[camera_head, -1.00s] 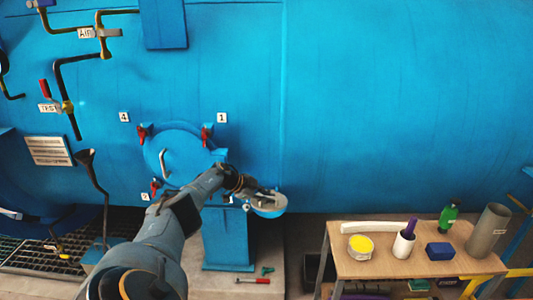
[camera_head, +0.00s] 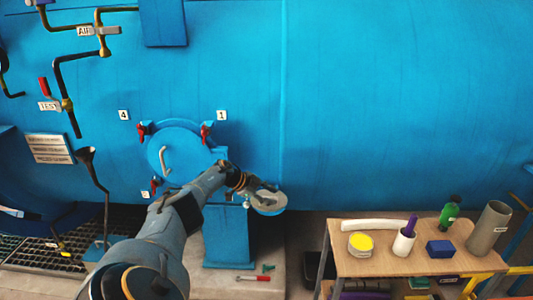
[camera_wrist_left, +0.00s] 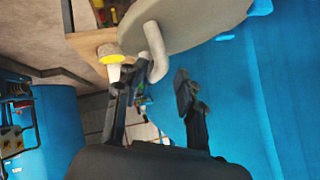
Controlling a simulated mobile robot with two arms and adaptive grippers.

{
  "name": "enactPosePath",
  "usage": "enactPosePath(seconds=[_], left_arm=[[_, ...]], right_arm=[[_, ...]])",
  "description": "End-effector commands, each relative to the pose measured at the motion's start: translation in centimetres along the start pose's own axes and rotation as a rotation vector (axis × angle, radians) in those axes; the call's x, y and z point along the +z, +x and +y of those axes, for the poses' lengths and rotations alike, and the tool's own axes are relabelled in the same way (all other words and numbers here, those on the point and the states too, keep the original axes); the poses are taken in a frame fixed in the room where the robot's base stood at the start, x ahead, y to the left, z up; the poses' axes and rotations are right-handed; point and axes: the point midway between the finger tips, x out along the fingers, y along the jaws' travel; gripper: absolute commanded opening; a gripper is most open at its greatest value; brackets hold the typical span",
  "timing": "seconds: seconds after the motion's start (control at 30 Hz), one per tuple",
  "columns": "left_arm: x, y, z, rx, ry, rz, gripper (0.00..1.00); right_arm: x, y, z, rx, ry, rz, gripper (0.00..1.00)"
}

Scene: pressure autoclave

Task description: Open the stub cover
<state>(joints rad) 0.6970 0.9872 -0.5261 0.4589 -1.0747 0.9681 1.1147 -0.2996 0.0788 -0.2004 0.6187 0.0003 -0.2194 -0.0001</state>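A round blue cover (camera_head: 184,150) with a bent handle and red clamps around it sits on the big blue vessel, above a blue post (camera_head: 230,230). Right of the post a small grey disc (camera_head: 268,205) stands out; I cannot tell which of the two is the stub cover. My left gripper (camera_head: 265,188) is at this disc. In the left wrist view the grey disc (camera_wrist_left: 205,22) carries a bent rod handle (camera_wrist_left: 154,50). The fingers of my left gripper (camera_wrist_left: 162,78) are apart, with the handle's end close to the left fingertip. Contact is unclear. My right gripper is out of view.
A wooden table (camera_head: 385,268) at the right holds a yellow-topped tin (camera_head: 360,245), a white cup, a blue box (camera_head: 440,249), a green bottle and a grey cylinder. A red-handled tool (camera_head: 253,278) lies on the floor. Pipes and valves line the left.

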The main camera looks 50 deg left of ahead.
Motion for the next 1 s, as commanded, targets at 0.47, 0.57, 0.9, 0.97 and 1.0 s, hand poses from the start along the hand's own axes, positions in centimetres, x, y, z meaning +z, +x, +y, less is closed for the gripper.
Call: enactPosePath(seconds=[0.47, 0.57, 0.9, 0.97, 1.0], left_arm=[[0.3, -5.1, 0.0, 0.0, 0.003, -0.007, 0.34], [0.2, -6.7, 0.2, 0.003, 0.003, -0.008, 0.34], [0.2, -10.8, 0.1, 0.001, 0.001, -0.004, 0.34], [0.1, -11.2, 0.2, 0.002, 0.001, -0.003, 0.34], [0.0, -11.4, 0.1, 0.001, 0.002, -0.003, 0.34]], right_arm=[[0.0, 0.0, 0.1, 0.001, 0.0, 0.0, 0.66], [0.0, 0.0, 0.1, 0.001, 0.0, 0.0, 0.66], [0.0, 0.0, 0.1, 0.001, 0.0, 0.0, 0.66], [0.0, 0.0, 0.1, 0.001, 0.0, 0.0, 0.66], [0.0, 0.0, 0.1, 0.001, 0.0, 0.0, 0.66]])
